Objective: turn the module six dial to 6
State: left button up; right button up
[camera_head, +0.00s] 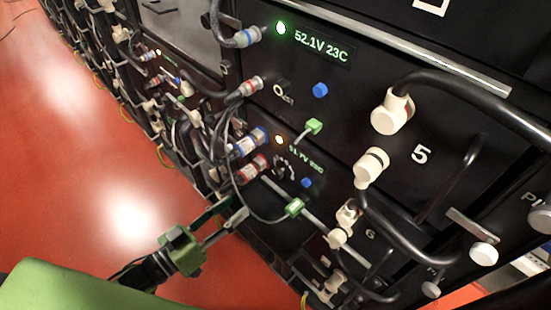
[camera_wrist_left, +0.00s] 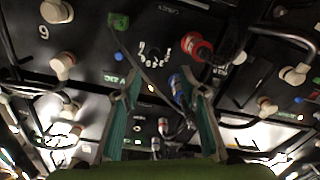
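The module six panel (camera_head: 265,205) sits below the module marked 5, with a lit display and a "6" label on its right. Its dial (camera_head: 286,168) is small and dark with pale marks, left of a blue button (camera_head: 306,182). In the left wrist view the panel appears upside down, and the dial (camera_wrist_left: 155,58) lies beyond and between the fingertips. Its pointer setting is too small to read. My left gripper (camera_head: 236,205) is open and empty, apart from the dial, at lower left of it; both fingers (camera_wrist_left: 160,95) show in the wrist view. My right gripper is not in view.
Red (camera_head: 252,168) and blue (camera_head: 250,141) cable plugs stick out left of the dial. Thick black cables (camera_head: 450,85) hang at right. The red floor (camera_head: 120,170) at left is clear.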

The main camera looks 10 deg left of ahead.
aim_at(275, 176)
pick_arm(q)
jog(key=x, duration=0.4)
jog(key=r+x, duration=0.1)
jog(key=x, duration=0.7)
jog(key=shift+s+d+r+p, duration=0.1)
jog(key=shift+d+r+p, duration=0.15)
jog(key=shift+d+p, duration=0.15)
jog(key=shift+w+d, duration=0.45)
jog(key=shift+w, duration=0.1)
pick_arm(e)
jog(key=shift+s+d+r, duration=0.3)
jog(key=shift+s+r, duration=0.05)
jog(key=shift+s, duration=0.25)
pick_arm(q)
grip_shut()
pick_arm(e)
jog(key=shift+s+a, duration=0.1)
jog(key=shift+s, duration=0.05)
